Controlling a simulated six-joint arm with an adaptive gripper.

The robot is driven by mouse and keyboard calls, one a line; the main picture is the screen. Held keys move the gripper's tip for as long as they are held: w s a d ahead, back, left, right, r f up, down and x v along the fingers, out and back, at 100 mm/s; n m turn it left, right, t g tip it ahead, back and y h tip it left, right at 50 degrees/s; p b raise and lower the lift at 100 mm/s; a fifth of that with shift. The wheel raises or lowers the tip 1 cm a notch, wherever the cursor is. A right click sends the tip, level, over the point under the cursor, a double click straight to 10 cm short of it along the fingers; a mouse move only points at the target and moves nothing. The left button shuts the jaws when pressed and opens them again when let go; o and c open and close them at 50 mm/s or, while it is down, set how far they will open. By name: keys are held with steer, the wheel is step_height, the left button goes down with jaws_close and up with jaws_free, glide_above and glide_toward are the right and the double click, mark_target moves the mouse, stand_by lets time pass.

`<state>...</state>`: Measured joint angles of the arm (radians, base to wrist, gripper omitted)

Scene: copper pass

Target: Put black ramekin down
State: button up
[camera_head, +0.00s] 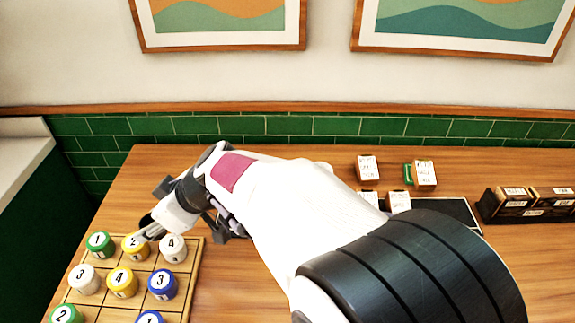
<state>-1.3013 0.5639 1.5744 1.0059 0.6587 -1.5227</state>
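My gripper (150,232) reaches down over the back edge of a wooden grid tray (197,287) at the left of the table. Its tips are close to a yellow numbered round piece (133,247) and a white one marked 4 (172,248). Dark shapes show around the gripper, but I cannot tell whether any of them is the black ramekin. No black ramekin can be made out clearly elsewhere. My arm covers the middle of the table, and the finger opening is too small and overlapped to read.
The tray holds several green, yellow, white and blue numbered pieces, including a blue 3 (163,284). Small labelled blocks (424,174) stand at the back right beside a dark tray (447,211). A dark rack (528,204) holds labelled blocks at the far right. A tiled wall (400,128) closes the back.

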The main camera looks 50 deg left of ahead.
steer(key=w+f+m+t+y, duration=0.1)
steer(key=w+m+t, duration=0.3)
steer(key=w, duration=3.4)
steer(key=shift+a+f+m+t, duration=0.3)
steer(key=shift+a+f+m, duration=0.15)
steer(key=shift+m, duration=0.65)
steer(key=shift+s+f, duration=0.1)
steer(key=shift+f, duration=2.35)
steer(key=shift+f, duration=0.1)
steer(key=shift+f, duration=2.4)
steer(key=shift+f, duration=0.15)
steer(key=o, duration=1.2)
steer(key=shift+o, duration=0.2)
